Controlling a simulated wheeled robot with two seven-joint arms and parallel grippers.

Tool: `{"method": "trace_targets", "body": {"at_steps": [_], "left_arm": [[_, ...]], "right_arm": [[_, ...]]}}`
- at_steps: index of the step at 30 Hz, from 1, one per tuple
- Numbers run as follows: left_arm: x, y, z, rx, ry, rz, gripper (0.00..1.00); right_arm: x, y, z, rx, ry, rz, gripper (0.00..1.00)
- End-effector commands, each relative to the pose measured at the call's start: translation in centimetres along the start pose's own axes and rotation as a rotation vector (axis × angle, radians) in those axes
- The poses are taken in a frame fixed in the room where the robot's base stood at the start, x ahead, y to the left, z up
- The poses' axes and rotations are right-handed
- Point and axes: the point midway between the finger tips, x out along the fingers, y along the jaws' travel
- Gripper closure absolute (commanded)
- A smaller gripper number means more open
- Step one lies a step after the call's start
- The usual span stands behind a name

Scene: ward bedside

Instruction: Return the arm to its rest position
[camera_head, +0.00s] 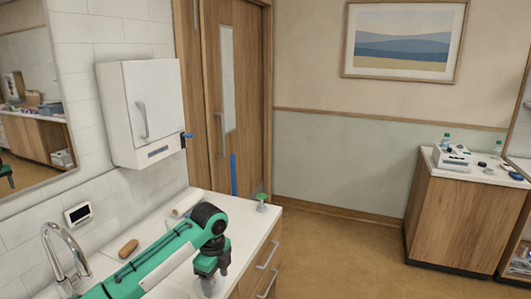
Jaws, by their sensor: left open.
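My left arm (150,258) is green with black joints. It reaches in from the lower left over the white counter (244,218) and bends down at the wrist. My left gripper (208,287) points down over the counter near its front edge. It is open, and I see nothing between its fingers. Whether the fingertips touch the counter I cannot tell. My right gripper is not in view.
A chrome faucet (64,245), a brown oblong item (128,249), a pale roll (187,203) and a small green-topped item (262,199) are around the arm. A white wall cabinet (150,112) hangs above. A wooden cabinet (455,215) stands right; floor between is clear.

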Motion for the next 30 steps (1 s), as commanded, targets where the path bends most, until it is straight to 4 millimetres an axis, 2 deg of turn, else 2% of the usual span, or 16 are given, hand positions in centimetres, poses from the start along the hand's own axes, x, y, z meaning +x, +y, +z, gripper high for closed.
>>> {"method": "trace_targets", "body": {"at_steps": [7, 13, 17, 23, 30], "left_arm": [[2.5, 1.3, -2.0, -0.040, 0.027, -0.015, 0.36], [4.7, 2.7, -4.0, -0.094, 0.057, -0.034, 0.36], [6.4, 4.1, -5.5, -0.149, 0.085, -0.050, 0.36], [9.8, 7.6, -8.6, -0.301, 0.155, -0.086, 0.36], [12.8, 12.8, -11.1, -0.558, 0.238, -0.131, 0.36]], "right_arm": [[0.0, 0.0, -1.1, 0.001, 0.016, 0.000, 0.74], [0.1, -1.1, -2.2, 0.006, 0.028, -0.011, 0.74], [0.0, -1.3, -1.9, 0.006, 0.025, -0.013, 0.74], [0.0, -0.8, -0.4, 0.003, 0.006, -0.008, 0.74], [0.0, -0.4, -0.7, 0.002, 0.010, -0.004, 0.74]]}}
